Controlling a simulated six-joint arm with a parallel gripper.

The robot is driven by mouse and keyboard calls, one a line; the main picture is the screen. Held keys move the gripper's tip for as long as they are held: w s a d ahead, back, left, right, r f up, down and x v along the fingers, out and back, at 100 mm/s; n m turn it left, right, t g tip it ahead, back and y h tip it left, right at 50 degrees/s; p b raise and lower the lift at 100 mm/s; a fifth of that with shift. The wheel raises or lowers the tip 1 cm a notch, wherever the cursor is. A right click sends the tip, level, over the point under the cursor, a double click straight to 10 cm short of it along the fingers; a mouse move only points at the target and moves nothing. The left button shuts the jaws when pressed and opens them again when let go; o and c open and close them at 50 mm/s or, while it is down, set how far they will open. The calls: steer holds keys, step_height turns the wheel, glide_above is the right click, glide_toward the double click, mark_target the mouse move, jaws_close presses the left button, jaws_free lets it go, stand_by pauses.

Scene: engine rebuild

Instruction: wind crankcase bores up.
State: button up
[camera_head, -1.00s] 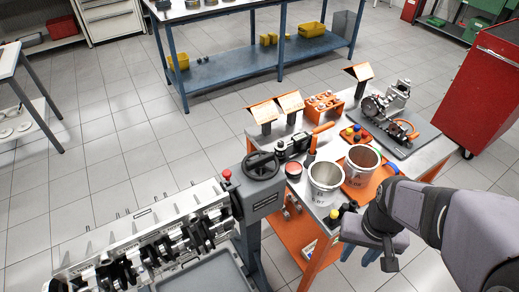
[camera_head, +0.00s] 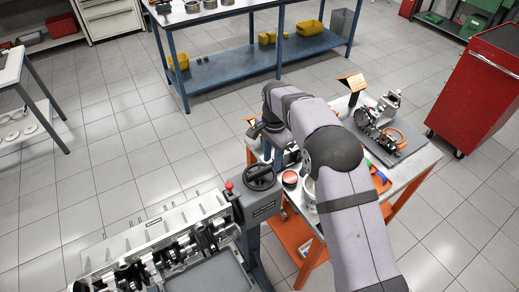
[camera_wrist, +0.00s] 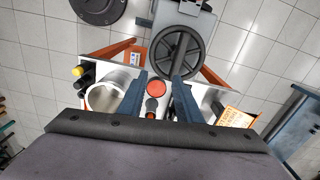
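The grey crankcase (camera_head: 160,243) lies on the stand at the lower left of the head view, with its dark saddles and openings facing the viewer. The stand's black handwheel (camera_head: 260,177) is at its right end, beside a small red knob (camera_head: 229,185). My gripper (camera_head: 271,150) hangs over the cart, just behind and above the handwheel, apart from it. In the wrist view my gripper (camera_wrist: 160,76) shows two blue fingers spread wide with nothing held between them. The handwheel (camera_wrist: 175,53) is beyond the fingertips, slightly right; the right fingertip overlaps its lower rim in the picture.
The cart (camera_head: 425,160) carries a metal pot (camera_wrist: 106,96), a red round tin (camera_wrist: 156,87) and an engine assembly (camera_head: 378,118). My arm covers part of it. A red cabinet (camera_head: 478,95) stands at the right. The floor left of the handwheel is clear.

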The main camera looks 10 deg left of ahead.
steer(key=m, duration=0.1)
glide_above(259, 171)
steer(key=shift+w+f+p, duration=0.1)
steer(key=shift+f+p, duration=0.25)
steer(key=shift+p, duration=0.1)
steer(key=shift+f, duration=0.15)
steer(key=shift+f+b, duration=2.45)
steer(key=shift+f, duration=0.85)
steer(key=shift+r, duration=0.15)
jaws_close()
